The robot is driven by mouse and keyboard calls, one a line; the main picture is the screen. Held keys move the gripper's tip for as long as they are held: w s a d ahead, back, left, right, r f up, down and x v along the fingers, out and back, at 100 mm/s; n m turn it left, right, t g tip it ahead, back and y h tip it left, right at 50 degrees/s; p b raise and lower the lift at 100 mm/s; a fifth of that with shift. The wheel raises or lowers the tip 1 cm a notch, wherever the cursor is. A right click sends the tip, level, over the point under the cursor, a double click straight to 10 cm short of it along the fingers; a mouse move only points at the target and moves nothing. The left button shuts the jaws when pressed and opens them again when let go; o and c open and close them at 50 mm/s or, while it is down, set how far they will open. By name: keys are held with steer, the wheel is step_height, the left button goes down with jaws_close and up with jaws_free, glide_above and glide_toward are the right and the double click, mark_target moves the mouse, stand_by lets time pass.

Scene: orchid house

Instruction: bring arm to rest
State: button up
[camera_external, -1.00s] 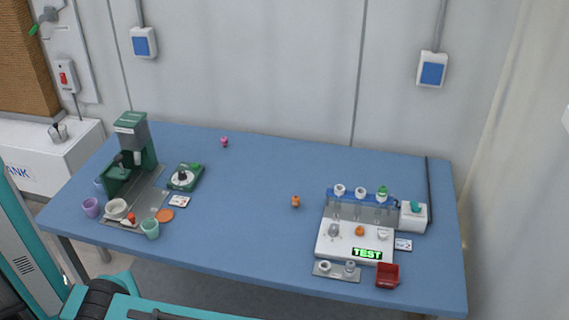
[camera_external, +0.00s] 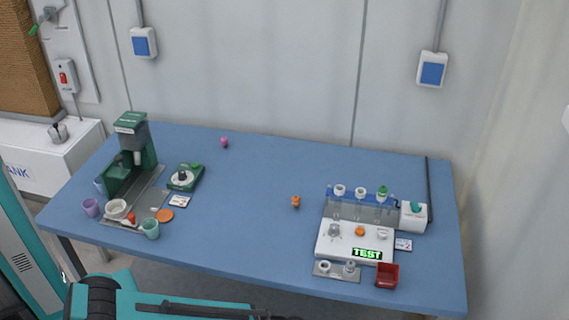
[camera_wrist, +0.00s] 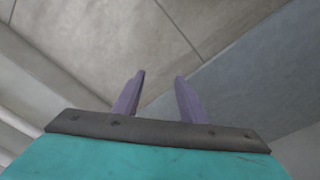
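My teal arm (camera_external: 150,300) shows along the bottom left of the external view, in front of the blue table and apart from the things on it. My gripper (camera_wrist: 160,80) shows in the wrist view. Its two purple fingers stand apart with nothing between them. Behind them are only plain grey and beige surfaces. The external view does not show the fingertips.
The blue table (camera_external: 250,190) carries a green coffee machine (camera_external: 132,140), cups, a green scale-like device (camera_external: 185,177), a white test station (camera_external: 345,240) and a red bin (camera_external: 387,275). The table's middle is mostly clear, with a small orange item (camera_external: 295,201).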

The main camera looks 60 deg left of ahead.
steer(key=s+a+f+g, duration=0.2)
steer(key=s+a, duration=0.2)
steer(key=s, duration=0.3)
steer(key=s+a+f+g, duration=0.2)
steer(key=s+a, duration=0.2)
steer(key=s, duration=0.3)
steer(key=s+a+f+n+g, duration=0.1)
steer(key=s+a+g, duration=0.1)
steer(key=s+a, duration=0.3)
steer(key=s, duration=0.3)
steer(key=shift+f+p, duration=0.35)
steer(key=shift+f, duration=0.05)
